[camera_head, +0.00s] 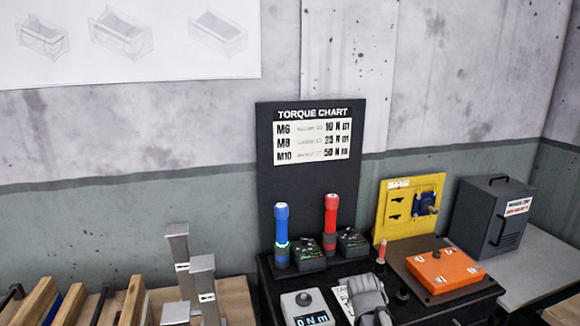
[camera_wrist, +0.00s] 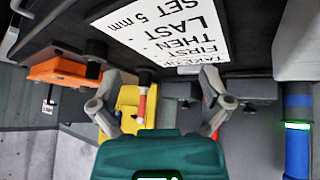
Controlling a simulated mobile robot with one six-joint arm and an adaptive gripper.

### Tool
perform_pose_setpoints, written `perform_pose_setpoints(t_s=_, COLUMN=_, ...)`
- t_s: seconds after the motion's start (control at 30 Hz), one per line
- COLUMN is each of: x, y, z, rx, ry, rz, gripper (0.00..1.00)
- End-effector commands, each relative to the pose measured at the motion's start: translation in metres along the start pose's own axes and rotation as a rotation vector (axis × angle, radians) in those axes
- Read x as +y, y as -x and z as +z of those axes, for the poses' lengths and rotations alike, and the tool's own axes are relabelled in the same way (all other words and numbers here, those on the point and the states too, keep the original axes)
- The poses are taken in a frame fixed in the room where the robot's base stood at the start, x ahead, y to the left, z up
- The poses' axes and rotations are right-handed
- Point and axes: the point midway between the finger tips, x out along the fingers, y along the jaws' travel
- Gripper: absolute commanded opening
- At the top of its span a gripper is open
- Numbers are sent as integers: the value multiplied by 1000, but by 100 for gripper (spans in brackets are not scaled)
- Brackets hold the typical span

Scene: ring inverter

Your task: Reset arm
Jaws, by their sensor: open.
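My gripper shows in the wrist view (camera_wrist: 160,90) with its two grey fingers spread apart and nothing between the tips. A teal body with a small lit display (camera_wrist: 155,158) sits at the bottom of that view, between the finger bases. In the head view a grey jointed shape, which looks like my gripper (camera_head: 368,298), is over the front of the black bench (camera_head: 405,306), partly covering a white card (camera_head: 341,297). Its lower part is cut off by the frame edge.
Blue (camera_head: 282,235) and red (camera_head: 330,225) cylinders stand by the torque chart (camera_head: 312,175). A small red-tipped stick (camera_head: 381,252), a display box (camera_head: 308,308), an orange box (camera_head: 444,270) and a yellow panel (camera_head: 408,230) are close by. Grey metal posts (camera_head: 178,265) rise at left.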

Motion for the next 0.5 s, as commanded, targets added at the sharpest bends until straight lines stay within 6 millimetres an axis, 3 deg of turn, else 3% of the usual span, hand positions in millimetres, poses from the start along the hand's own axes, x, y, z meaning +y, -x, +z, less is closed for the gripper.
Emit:
perform_pose_setpoints(t_s=0.1, x=-4, y=14, z=37, rx=-152, ry=42, rz=-31, gripper=98)
perform_pose_setpoints(t_s=0.3, x=-13, y=41, z=91, rx=-391, ry=127, rz=-109, gripper=98)
perform_pose_setpoints(t_s=0.5, x=-19, y=62, z=122, rx=-534, ry=189, rz=-174, gripper=98)
